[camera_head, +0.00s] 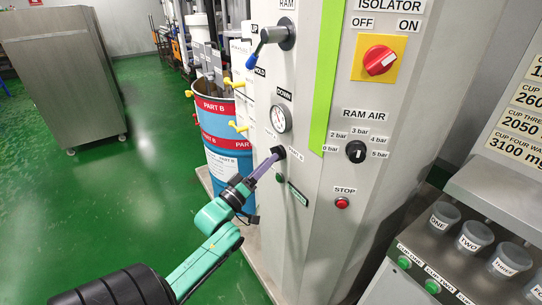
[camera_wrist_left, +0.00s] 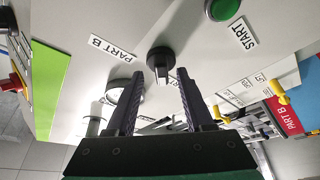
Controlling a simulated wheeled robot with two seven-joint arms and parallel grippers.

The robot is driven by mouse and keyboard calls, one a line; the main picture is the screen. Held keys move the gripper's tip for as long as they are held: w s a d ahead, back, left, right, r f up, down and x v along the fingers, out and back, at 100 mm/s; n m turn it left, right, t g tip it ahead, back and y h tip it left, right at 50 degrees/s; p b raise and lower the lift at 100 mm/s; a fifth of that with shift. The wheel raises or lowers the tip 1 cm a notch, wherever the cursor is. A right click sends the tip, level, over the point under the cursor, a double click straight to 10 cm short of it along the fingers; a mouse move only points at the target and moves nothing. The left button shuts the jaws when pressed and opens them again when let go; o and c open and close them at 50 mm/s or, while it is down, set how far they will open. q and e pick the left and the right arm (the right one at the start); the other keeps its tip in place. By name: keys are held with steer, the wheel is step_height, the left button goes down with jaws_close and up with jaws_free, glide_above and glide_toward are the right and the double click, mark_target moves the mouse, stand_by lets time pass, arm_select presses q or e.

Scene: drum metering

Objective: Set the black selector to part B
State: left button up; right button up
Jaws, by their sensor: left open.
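The black selector (camera_wrist_left: 160,58) is a round knob with a raised grip on the pale machine panel. In the wrist view its grip shows between the tips of my left gripper (camera_wrist_left: 160,76), which is open with a finger on each side; I cannot tell if they touch it. A PART B label (camera_wrist_left: 112,47) is beside the selector, and another label is mostly hidden behind a finger. In the head view the selector (camera_head: 279,152) is partly covered by my left gripper (camera_head: 273,159). My right gripper is not in view.
The green start button (camera_wrist_left: 222,8) is close to the selector; the red stop button (camera_head: 342,203) and ram air knob (camera_head: 356,151) are to the right. A gauge (camera_head: 281,119) is just above. A PART B drum (camera_head: 222,130) stands left of the panel.

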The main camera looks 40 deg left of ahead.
arm_select(q)
steer(key=shift+x, duration=1)
steer(key=shift+f, duration=0.1)
steer(key=shift+c, duration=0.6)
steer(key=shift+a, duration=0.1)
jaws_close()
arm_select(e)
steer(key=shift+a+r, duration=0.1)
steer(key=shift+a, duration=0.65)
